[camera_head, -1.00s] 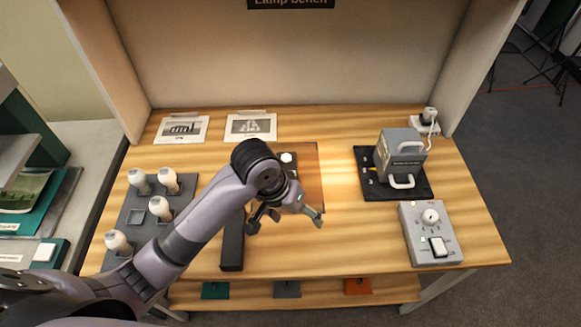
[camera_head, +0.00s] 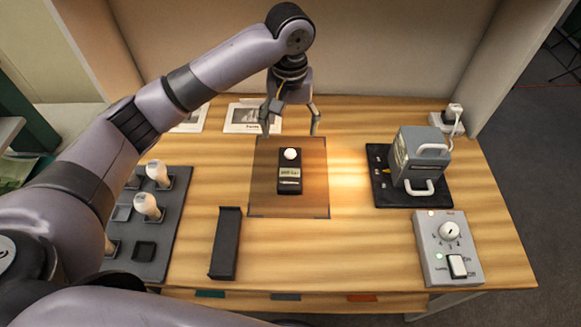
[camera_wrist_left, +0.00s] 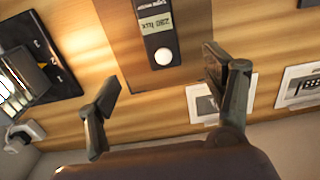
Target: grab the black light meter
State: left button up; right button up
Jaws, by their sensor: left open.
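The black light meter (camera_head: 290,172) lies flat on a brown mat (camera_head: 315,205) in the middle of the bench. It has a white dome at its far end and a lit display. My left gripper (camera_head: 290,122) is open and empty, above the bench just beyond the meter's dome end. In the left wrist view the meter (camera_wrist_left: 158,30) shows at the top, between and ahead of the spread fingers (camera_wrist_left: 165,85), touching neither. My right gripper is not in view.
A lamp housing (camera_head: 420,155) on a black base and a grey control box (camera_head: 448,248) stand at right. A black holder (camera_head: 226,243) lies left of the mat. A dark tray (camera_head: 170,225) with white bulbs is at left. Picture cards (camera_head: 250,116) lie behind.

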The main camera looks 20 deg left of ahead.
pick_arm(q)
send_over(290, 166)
jog(key=f, duration=0.8)
jog(key=shift+w+a+f, duration=0.1)
jog(key=shift+w+f, duration=0.1)
jog(key=shift+w, duration=0.15)
jog(key=f, duration=0.2)
jog(key=s+f+p, duration=0.1)
jog(key=f, duration=0.1)
jog(key=shift+w+f, duration=0.1)
jog(key=shift+f, duration=0.6)
jog(key=shift+c, duration=0.4)
jog(key=shift+r, duration=0.1)
jog(key=c, duration=1.3)
